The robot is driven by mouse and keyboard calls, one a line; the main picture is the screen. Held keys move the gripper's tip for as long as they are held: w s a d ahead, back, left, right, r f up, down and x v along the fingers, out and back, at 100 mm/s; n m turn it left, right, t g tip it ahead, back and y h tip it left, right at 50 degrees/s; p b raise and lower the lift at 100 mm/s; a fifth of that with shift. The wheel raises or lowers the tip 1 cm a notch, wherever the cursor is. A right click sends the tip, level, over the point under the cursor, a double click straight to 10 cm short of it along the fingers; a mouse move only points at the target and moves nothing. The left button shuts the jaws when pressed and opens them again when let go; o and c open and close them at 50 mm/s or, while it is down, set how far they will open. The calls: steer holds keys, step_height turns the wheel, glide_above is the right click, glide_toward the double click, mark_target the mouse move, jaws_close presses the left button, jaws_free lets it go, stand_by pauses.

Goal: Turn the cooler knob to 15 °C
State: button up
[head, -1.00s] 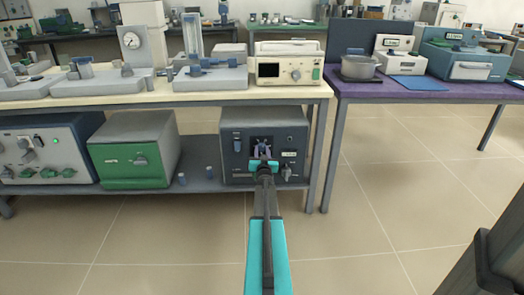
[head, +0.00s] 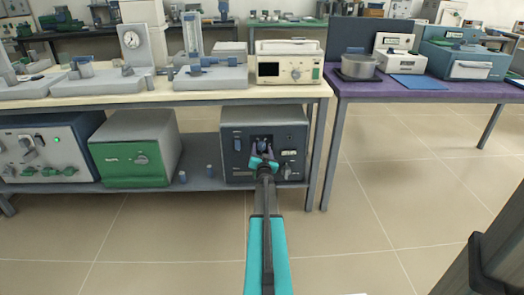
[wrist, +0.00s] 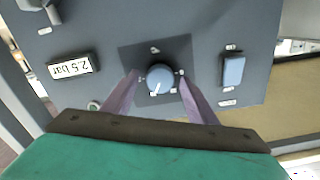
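A dark grey-blue box unit (head: 235,165) stands at the right end of the lower shelf. Its blue round knob (wrist: 160,78) sits on a dark square plate; the white pointer mark points down and slightly left in the wrist view. The scale labels around it are too small to read. My gripper (wrist: 160,82) is in front of the knob, one purple finger on each side. The fingers are apart, with a narrow gap showing beside the knob. In the head view my gripper (head: 262,160) covers part of the panel.
The panel also carries a "2.5 bar" display (wrist: 73,67), a blue rocker switch (wrist: 233,69) and a grey handle (wrist: 38,5). A green-fronted box (head: 130,160) stands on the shelf to the left. The bench top (head: 215,97) overhangs above. The floor in front is clear.

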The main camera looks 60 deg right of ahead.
steer(key=shift+a, duration=0.1)
steer(key=p+v, duration=0.2)
steer(key=v, duration=1.1)
steer(key=shift+s+a, duration=0.2)
steer(key=shift+a, duration=0.1)
stand_by(0.7)
